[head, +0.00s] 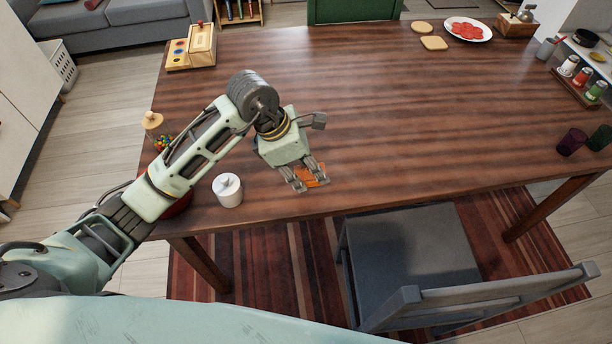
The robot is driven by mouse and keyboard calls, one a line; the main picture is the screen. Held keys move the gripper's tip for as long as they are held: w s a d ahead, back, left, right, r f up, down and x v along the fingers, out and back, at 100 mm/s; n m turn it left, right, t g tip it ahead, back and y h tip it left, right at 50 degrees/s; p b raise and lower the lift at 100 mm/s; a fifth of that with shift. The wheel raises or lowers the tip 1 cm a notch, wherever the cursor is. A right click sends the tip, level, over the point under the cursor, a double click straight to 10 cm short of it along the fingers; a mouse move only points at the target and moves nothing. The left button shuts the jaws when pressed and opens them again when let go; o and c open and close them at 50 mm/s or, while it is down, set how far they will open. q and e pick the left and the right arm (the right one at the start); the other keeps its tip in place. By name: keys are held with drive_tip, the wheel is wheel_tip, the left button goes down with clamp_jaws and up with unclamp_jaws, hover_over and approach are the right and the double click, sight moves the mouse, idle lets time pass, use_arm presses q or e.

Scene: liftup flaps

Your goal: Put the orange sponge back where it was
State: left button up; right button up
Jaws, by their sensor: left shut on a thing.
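The orange sponge (312,177) is between the fingers of my left gripper (308,180), near the front edge of the wooden table (400,130). The left gripper is shut on it and points down toward the tabletop. The fingers cover part of the sponge. I cannot tell whether the sponge touches the table. My right gripper is not in view.
A white lidded jar (228,190) stands just left of the gripper. A candy jar (158,130) and a wooden box toy (198,48) are on the left. Plate (468,30), bread slices (434,43) and dark cups (571,142) are right. A grey chair (415,260) stands in front. The table's middle is clear.

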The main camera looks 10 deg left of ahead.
sight(306, 179)
use_arm(q)
drive_tip(key=shift+w+a+f, duration=0.1)
drive_tip(key=shift+a+f, duration=0.1)
drive_tip(key=shift+f, duration=2.2)
drive_tip(key=o, duration=1.1)
drive_tip(key=shift+r, duration=0.1)
drive_tip(key=shift+r+p, duration=0.15)
drive_tip(key=shift+p, duration=0.2)
drive_tip(key=v, duration=1.2)
drive_tip(key=shift+b, duration=0.4)
